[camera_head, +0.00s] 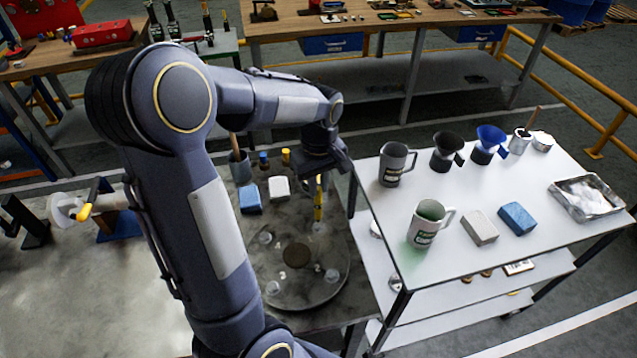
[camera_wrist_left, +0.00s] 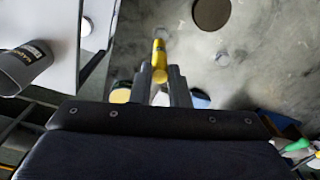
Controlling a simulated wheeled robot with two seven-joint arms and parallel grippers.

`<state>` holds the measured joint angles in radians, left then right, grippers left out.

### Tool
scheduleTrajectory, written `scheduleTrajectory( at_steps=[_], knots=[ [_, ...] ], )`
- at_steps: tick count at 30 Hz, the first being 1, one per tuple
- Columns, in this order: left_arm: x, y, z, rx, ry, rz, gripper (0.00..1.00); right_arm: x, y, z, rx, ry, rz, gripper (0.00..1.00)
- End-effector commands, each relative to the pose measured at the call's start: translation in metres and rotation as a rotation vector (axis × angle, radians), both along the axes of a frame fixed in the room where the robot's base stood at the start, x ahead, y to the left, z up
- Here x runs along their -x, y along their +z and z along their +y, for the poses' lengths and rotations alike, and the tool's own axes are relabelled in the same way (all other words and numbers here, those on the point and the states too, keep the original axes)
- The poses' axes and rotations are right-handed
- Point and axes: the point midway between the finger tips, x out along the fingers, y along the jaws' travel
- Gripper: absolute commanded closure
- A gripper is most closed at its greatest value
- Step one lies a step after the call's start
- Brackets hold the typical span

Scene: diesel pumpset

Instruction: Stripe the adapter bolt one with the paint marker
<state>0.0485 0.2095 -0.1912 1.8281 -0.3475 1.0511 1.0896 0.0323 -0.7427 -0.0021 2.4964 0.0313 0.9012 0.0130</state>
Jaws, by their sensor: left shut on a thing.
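My left gripper (camera_head: 319,178) is shut on a yellow paint marker (camera_head: 318,200), which points down; the marker also shows between the fingers in the left wrist view (camera_wrist_left: 159,56). Below it lies a round plate (camera_head: 298,297) with a dark centre (camera_head: 296,255) and several pale bolt spots around it. The marker's lower end is over or beside the bolt spot (camera_head: 319,228) at the plate's upper right; I cannot tell whether it touches. No stripe can be made out at this size. Which spot is adapter bolt one cannot be told. My right gripper is out of view.
A blue block (camera_head: 250,199), a white block (camera_head: 279,188) and a cup with a handle sticking out (camera_head: 238,168) stand behind the plate. A white cart (camera_head: 465,285) with mugs, funnels, blocks and a foil tray (camera_head: 587,198) stands close on the right. My left arm covers much of the bench.

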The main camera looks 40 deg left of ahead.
Motion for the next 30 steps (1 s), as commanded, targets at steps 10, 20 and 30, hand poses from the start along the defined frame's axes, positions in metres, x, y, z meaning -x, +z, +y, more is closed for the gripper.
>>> scheduleTrajectory(
  at_steps=[10,20,30],
  knots=[
    [0.0000,-0.0029,-0.0001,0.000,0.000,0.000,1.00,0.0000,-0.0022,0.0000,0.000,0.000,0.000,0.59],
    [0.0000,-0.0044,-0.0001,0.000,0.000,0.000,1.00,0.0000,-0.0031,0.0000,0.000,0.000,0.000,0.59],
    [0.0019,-0.0046,-0.0016,0.001,0.000,0.000,1.00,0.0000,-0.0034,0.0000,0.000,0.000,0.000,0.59]
  ],
)
